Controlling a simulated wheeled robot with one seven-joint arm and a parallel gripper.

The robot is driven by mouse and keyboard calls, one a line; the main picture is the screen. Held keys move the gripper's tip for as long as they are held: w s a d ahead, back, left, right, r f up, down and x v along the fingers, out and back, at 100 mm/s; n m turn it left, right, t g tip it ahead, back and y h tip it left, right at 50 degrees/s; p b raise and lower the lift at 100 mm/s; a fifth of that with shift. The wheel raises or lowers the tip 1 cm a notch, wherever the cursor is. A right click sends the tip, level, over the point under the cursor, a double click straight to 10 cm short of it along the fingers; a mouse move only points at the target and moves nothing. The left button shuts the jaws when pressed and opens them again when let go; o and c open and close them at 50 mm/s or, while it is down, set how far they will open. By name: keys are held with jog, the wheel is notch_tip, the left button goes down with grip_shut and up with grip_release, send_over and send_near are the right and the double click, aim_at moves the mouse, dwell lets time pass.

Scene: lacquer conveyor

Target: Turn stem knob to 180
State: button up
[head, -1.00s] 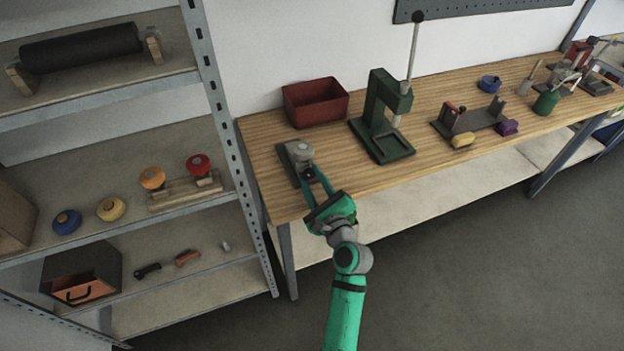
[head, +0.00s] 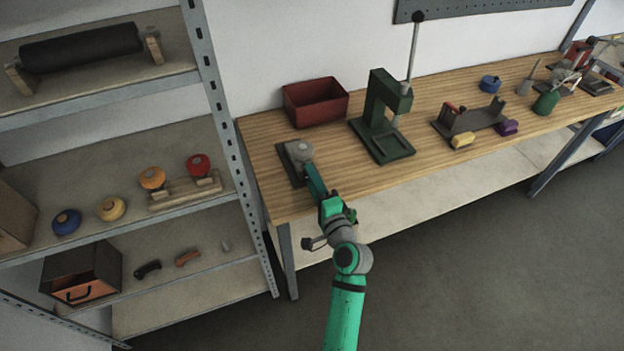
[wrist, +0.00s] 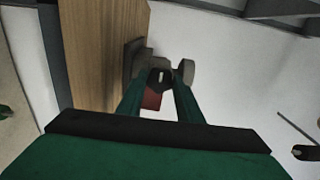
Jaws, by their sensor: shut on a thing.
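The grey stem knob (head: 300,151) stands on a dark base plate (head: 285,165) at the left end of the workbench. My gripper (head: 309,167) reaches it from the front, and its fingers show edge-on, one behind the other. In the wrist view, my gripper (wrist: 160,84) is shut on the stem knob, with a finger on either side. The knob's grey round part (wrist: 187,71) shows beyond the right finger, and the base (wrist: 133,58) beyond the left. The fingers hide part of the knob, and I cannot read its angle.
A red bin (head: 316,103) stands behind the knob on the wooden workbench (head: 250,142). A green press (head: 383,120) with a tall lever stands to the right. A metal shelf post (head: 222,100) rises close on the left. Bare bench lies between the knob and the press.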

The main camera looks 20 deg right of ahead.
jog(key=n, duration=0.4)
jog(key=shift+n, duration=0.3)
jog(key=n, duration=0.4)
jog(key=shift+n, duration=0.3)
jog(key=n, duration=0.4)
jog(key=shift+f+n, duration=0.1)
jog(key=shift+n, duration=2)
jog(key=o, duration=1)
jog(key=shift+o, duration=0.2)
jog(key=shift+s, duration=0.1)
jog(key=s, duration=1)
jog(key=shift+s+d, duration=0.2)
jog(key=shift+s, duration=0.15)
